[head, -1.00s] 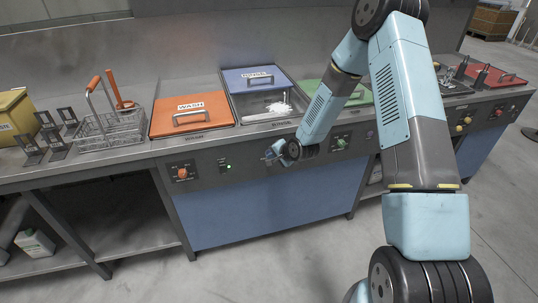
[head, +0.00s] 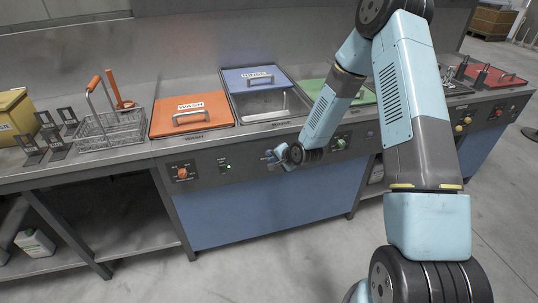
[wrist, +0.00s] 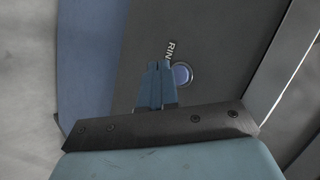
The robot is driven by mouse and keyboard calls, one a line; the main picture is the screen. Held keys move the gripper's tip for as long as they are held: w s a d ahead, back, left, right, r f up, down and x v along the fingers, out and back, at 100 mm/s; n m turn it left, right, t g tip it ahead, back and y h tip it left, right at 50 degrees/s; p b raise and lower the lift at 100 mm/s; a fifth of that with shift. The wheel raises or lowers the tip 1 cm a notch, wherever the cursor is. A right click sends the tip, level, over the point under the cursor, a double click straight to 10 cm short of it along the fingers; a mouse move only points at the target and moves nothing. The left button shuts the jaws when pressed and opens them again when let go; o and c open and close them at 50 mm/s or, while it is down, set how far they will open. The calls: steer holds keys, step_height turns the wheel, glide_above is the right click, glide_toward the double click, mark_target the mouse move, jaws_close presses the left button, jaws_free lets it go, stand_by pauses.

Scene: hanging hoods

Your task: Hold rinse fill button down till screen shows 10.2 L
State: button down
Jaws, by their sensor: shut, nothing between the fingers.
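My gripper (wrist: 159,66) is shut and empty, its fingertips at the dark front panel. In the wrist view a round blue button (wrist: 182,75) with a pale ring sits just right of the fingertips, under a label reading "RIN". The fingers appear beside the button, not over its face; I cannot tell whether they touch it. In the head view my gripper (head: 272,157) is at the panel below the rinse tank (head: 262,107), hiding the button. The tank's blue lid (head: 256,77) is pushed back. No screen reading in litres is legible.
The orange wash lid (head: 191,116) is left of the rinse tank, with an orange knob (head: 182,173) below it. A green lid (head: 312,88) is to the right, partly behind my arm. A wire basket (head: 108,131) stands on the left counter.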

steer(key=shift+s+d, duration=0.2)
steer(key=shift+s, duration=0.45)
steer(key=shift+s+d, duration=0.2)
steer(key=shift+s, duration=0.5)
steer(key=shift+s+d, duration=0.2)
steer(key=shift+s, duration=0.45)
steer(key=s+d+r+n+h, duration=0.2)
steer(key=d+r, duration=0.3)
steer(key=r, duration=0.4)
steer(key=s+d+r+n+h, duration=0.15)
steer(key=d+r, duration=0.25)
steer(key=r, duration=0.5)
steer(key=s+d+r+n+h, duration=0.25)
steer(key=d+r, duration=0.25)
steer(key=r, duration=0.4)
steer(key=s+d+r, duration=0.2)
steer(key=s+r, duration=0.3)
steer(key=s, duration=0.3)
steer(key=s+d+r+n+g, duration=0.1)
steer(key=s+d+r, duration=0.1)
steer(key=s+r, duration=0.3)
steer(key=s+d+r+g, duration=0.1)
steer(key=s+r, duration=0.4)
steer(key=s, duration=0.8)
steer(key=shift+d+r+n, duration=0.25)
steer(key=shift+d+n, duration=0.15)
steer(key=shift+d, duration=0.05)
